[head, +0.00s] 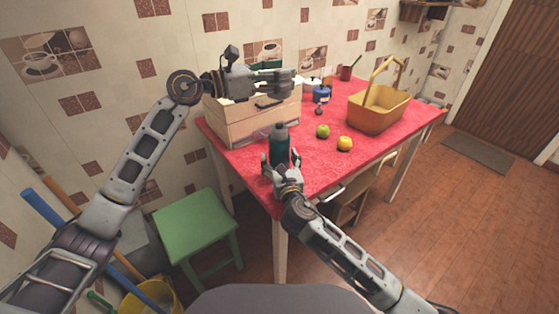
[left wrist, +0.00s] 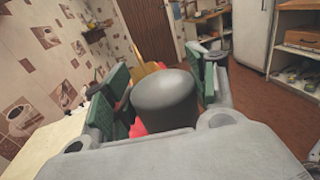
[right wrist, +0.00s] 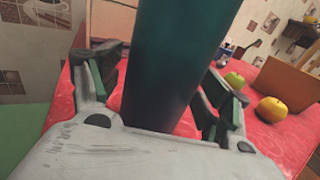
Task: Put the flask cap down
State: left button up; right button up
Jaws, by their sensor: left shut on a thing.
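My left gripper (head: 285,80) is shut on the flask cap and holds it in the air above the wooden box. The flask (head: 280,145) is dark teal and stands upright near the front left of the red table. My right gripper (head: 281,163) is open, with its fingers on either side of the flask. The flask also fills the middle of the right wrist view (right wrist: 170,60).
The wooden box (head: 255,122) stands behind the flask. A green apple (head: 322,131) and a yellow apple (head: 344,144) lie to its right, near a yellow basket (head: 378,112). The red cloth (head: 315,170) is bare along the front.

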jog(key=c, duration=1.3)
pick_arm(q)
jog(key=shift+f+m+g+h, duration=0.3)
jog(key=shift+f+m+g, duration=0.45)
jog(key=shift+f, duration=0.8)
pick_arm(e)
jog(key=shift+o, duration=0.2)
